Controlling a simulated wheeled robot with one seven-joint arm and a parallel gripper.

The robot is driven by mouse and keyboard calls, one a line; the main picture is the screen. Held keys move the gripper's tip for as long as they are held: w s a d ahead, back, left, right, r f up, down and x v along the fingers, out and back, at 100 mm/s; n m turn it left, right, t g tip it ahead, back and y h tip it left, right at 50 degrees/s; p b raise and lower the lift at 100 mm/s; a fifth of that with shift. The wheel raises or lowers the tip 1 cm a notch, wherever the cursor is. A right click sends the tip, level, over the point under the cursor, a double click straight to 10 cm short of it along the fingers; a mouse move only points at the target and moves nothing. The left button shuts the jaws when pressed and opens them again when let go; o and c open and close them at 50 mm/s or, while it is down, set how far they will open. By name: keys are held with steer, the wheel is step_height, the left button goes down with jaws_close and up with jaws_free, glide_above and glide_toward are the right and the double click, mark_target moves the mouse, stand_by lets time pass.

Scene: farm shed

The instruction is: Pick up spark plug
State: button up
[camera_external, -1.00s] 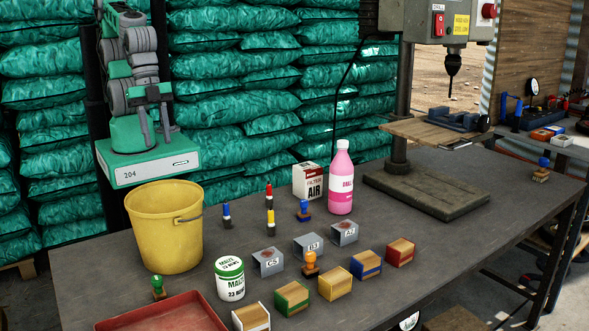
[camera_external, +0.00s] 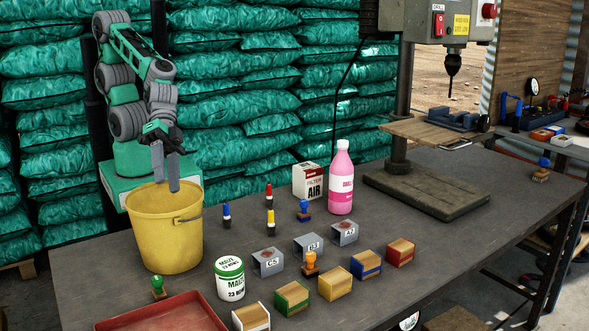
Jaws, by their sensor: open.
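I cannot make out a thing that is clearly a spark plug. Three slim upright pieces stand mid-table: one with a blue top (camera_external: 226,215), one with a red top (camera_external: 268,196) and one with a yellow band (camera_external: 270,222). I cannot tell whether any of them is it. My gripper (camera_external: 166,185) is open and empty, its fingers pointing down at the mouth of the yellow bucket (camera_external: 165,235). I cannot tell whether the fingertips are inside the rim. The bucket's inside is mostly hidden.
A red tray (camera_external: 165,318) and a white jar (camera_external: 229,279) stand at the front. Several small coloured blocks, such as a yellow one (camera_external: 335,283), and grey brackets (camera_external: 308,247) fill the middle. A pink bottle (camera_external: 341,182) and filter box (camera_external: 308,182) stand behind. A drill press (camera_external: 425,195) stands right.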

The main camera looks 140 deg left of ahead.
steer(key=w+a+n+t+b, duration=0.6)
steer(key=a+n+t, duration=0.15)
steer(key=n, duration=0.55)
steer(key=n+t+y+b, duration=0.1)
steer(key=n+y+b, duration=0.2)
steer(key=n+y, duration=1)
glide_above(226, 214)
steer(key=w+a, duration=0.2)
steer(key=w, duration=0.1)
step_height(226, 214, down, 8)
steer(key=n+h, duration=0.3)
steer(key=s+f+n, duration=0.1)
steer(key=f, duration=0.1)
steer(key=s+d+f+n+g, duration=0.1)
steer(key=s+f, duration=0.1)
steer(key=f, duration=0.1)
steer(key=s+d+f+n+g, duration=0.1)
steer(key=s+f, duration=0.1)
steer(key=f, duration=0.1)
steer(key=shift+s+d+f+n+y, duration=0.1)
steer(key=shift+s+d+n+y, duration=0.05)
steer(key=shift+s+n+y, duration=0.2)
steer(key=shift+p+x, duration=0.85)
steer(key=shift+x, duration=1.7)
steer(key=shift+f, duration=0.1)
steer(key=shift+c, duration=0.6)
jaws_close()
